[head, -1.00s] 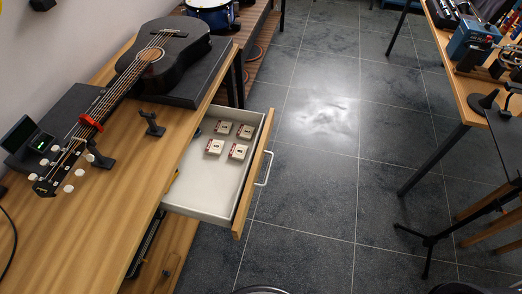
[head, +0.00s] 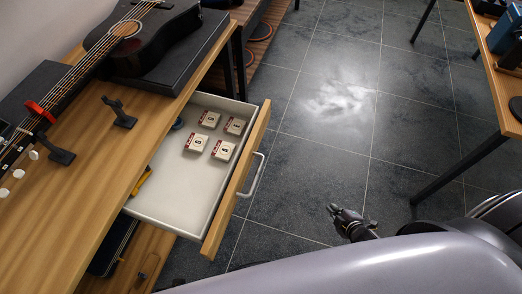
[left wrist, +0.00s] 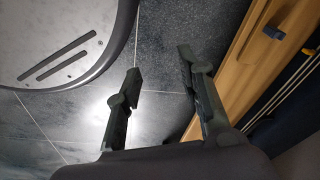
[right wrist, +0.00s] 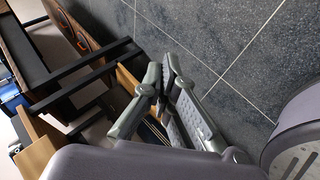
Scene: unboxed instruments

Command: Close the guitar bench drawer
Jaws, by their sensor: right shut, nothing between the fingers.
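The guitar bench (head: 100,160) stands at the left in the head view. Its drawer (head: 170,207) is pulled out to the right, showing a pale interior and a wooden front (head: 238,185) with a metal bar handle (head: 257,178). My right gripper (head: 335,212) is over the floor to the right of the handle, apart from it. It is shut and empty, as the right wrist view (right wrist: 163,75) also shows. My left gripper (left wrist: 160,62) shows only in the left wrist view, open and empty, with a wooden panel (left wrist: 250,50) to its right.
Several small boxes (head: 222,150) and a yellow item (head: 141,182) lie in the drawer. A black guitar (head: 130,35) and a stand (head: 118,112) are on the bench top. Another table (head: 490,75) stands at the right. Dark tiled floor (head: 325,150) between them is clear.

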